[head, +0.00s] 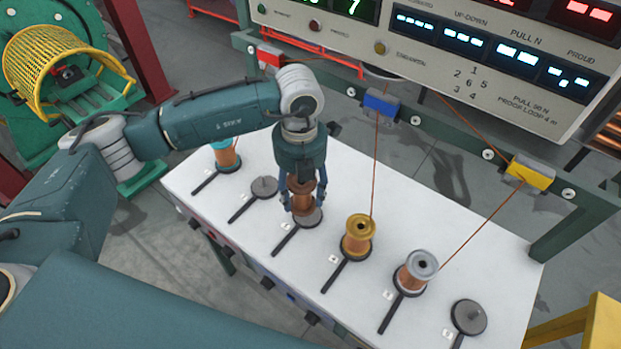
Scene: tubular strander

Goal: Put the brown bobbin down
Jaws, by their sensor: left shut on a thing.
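The brown bobbin (302,197) is upright between the fingers of my left gripper (303,194), which points straight down and is shut on it. The bobbin is over the third holder (305,218) from the left on the white table (240,262). The grey disc of that holder shows at the bobbin's lower end; I cannot tell whether the two touch. My right gripper is not in view.
A gold-topped bobbin (357,236) and a silver-topped bobbin (417,271) stand to the right, with wires rising from them. A teal-topped bobbin (225,153) stands at the left. Empty holders are at the left (264,187) and far right (468,316). A display panel (470,50) overhangs behind.

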